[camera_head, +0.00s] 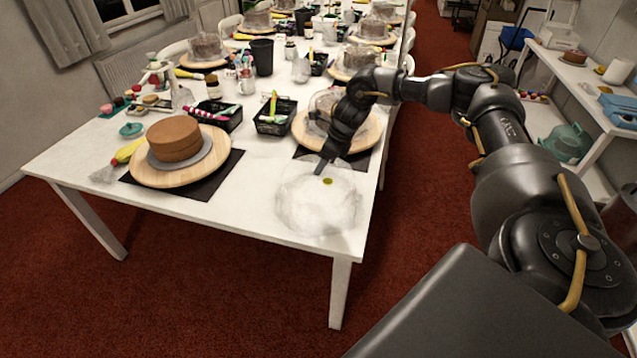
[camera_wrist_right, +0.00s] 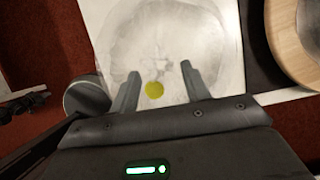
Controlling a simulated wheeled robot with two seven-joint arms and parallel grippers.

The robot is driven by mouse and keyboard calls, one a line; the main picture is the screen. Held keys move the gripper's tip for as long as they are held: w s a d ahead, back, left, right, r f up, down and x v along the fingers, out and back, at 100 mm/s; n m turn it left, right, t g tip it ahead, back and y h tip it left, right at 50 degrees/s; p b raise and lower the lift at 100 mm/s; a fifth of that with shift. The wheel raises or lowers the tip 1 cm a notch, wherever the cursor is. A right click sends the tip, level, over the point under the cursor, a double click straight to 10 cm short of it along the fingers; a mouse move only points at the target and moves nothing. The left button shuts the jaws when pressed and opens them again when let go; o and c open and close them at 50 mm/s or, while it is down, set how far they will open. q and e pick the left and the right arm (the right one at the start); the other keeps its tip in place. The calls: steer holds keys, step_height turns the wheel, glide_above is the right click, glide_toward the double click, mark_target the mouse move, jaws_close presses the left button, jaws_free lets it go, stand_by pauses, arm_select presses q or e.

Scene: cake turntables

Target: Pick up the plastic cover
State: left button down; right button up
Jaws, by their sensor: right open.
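The clear plastic cover (camera_head: 308,205) lies crumpled at the near right corner of the white table, with a small yellow-green round spot on it. In the right wrist view the cover (camera_wrist_right: 150,32) fills the upper middle, with the yellow-green spot close to the fingers. My right gripper (camera_head: 323,170) reaches in from the right and is just above the cover. In the wrist view my right gripper (camera_wrist_right: 161,82) has its fingers apart with nothing held between them. Whether the fingertips touch the cover cannot be told. My left gripper does not show.
A wooden turntable (camera_head: 362,135) with a plastic-wrapped cake stands just behind my gripper. A brown cake (camera_head: 174,141) on another wooden turntable (camera_head: 150,176) is at the left. Black baskets (camera_head: 275,121) of tools lie between them. The near middle of the table is clear.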

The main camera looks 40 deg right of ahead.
steer(key=shift+x, duration=0.95)
jaws_close()
steer(key=shift+r, duration=0.1)
steer(key=shift+r, duration=0.1)
